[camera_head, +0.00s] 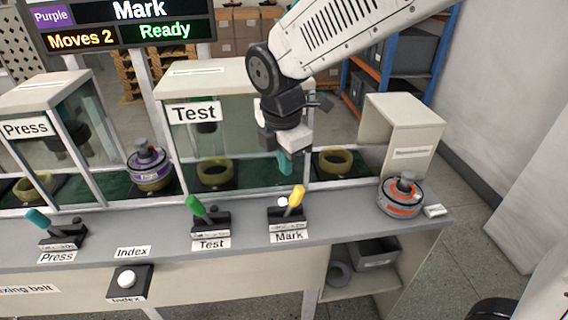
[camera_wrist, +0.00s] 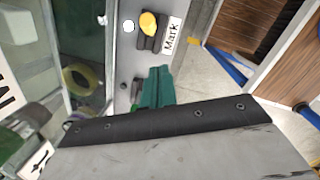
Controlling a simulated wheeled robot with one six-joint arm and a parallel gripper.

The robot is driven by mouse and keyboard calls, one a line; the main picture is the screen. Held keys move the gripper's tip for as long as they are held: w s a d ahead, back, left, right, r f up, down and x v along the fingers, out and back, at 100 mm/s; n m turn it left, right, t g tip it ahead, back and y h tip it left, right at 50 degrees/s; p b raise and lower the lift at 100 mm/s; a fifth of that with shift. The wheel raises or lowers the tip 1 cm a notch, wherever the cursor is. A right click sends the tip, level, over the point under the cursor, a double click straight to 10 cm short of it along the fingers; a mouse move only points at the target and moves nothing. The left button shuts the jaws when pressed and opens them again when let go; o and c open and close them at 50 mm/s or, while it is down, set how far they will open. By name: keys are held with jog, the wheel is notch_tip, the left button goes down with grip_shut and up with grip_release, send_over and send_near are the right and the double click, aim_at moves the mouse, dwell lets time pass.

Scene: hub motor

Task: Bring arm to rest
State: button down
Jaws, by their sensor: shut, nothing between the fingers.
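My gripper (camera_head: 285,163) hangs from my arm at the middle right of the head view, in front of the glazed stations and above the Mark lever (camera_head: 296,197). Its teal fingers are together with nothing between them; they also show in the wrist view (camera_wrist: 155,88). The Mark lever has a yellow knob and stands apart from the fingers; the knob shows in the wrist view (camera_wrist: 148,24). The green-knobbed Test lever (camera_head: 196,207) and teal-knobbed Press lever (camera_head: 38,218) stand farther left. The screen (camera_head: 125,25) reads Purple, Mark, Moves 2, Ready.
A hub motor with a purple band (camera_head: 149,165) sits between the Press and Test stations. One with an orange band (camera_head: 401,195) sits at the bench's right end. Olive rings (camera_head: 335,161) lie in the stations. The Index button (camera_head: 126,279) is at the front. Blue shelving (camera_head: 390,55) stands behind.

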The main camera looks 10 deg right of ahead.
jog(key=s+d+r+m, duration=0.3)
jog(key=s+d+m, duration=0.7)
jog(key=m, duration=0.1)
jog(key=s+d+r+m, duration=0.2)
jog(key=s+d+m, duration=0.8)
jog(key=s+m, duration=0.1)
jog(key=shift+r+m+y, duration=0.3)
jog(key=shift+r+m, duration=0.1)
jog(key=shift+m, duration=0.3)
